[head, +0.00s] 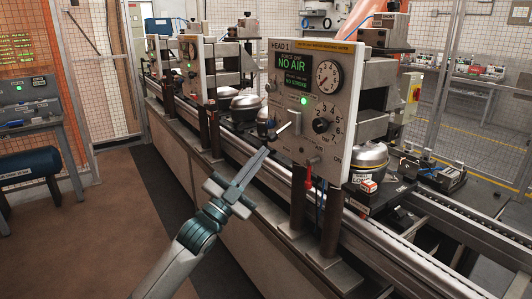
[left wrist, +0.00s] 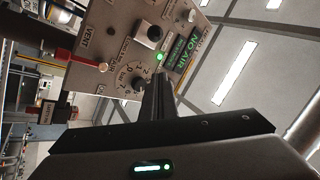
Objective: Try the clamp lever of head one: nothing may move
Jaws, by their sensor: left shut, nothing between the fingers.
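The head one panel (head: 335,150) stands upright on the line, with a small screen reading NO AIR (head: 295,65) and a lit green lamp. A lever with a light shaft (head: 284,128) sticks out from a pale block on the panel's left part; I cannot read its label. My left gripper (head: 265,152) is shut and empty, its fingertips just below and left of that lever in the head view; I cannot tell whether they touch it. In the left wrist view the shut fingers (left wrist: 158,88) point at the panel (left wrist: 110,35). My right gripper is not in view.
A red-handled lever (head: 308,183) hangs at the panel's lower edge. A gauge (head: 328,77) and a numbered dial (head: 321,125) sit on the panel. Other heads (head: 191,65) stand farther along the conveyor. A domed compressor (head: 369,158) sits right of the panel. The floor (head: 95,225) at left is clear.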

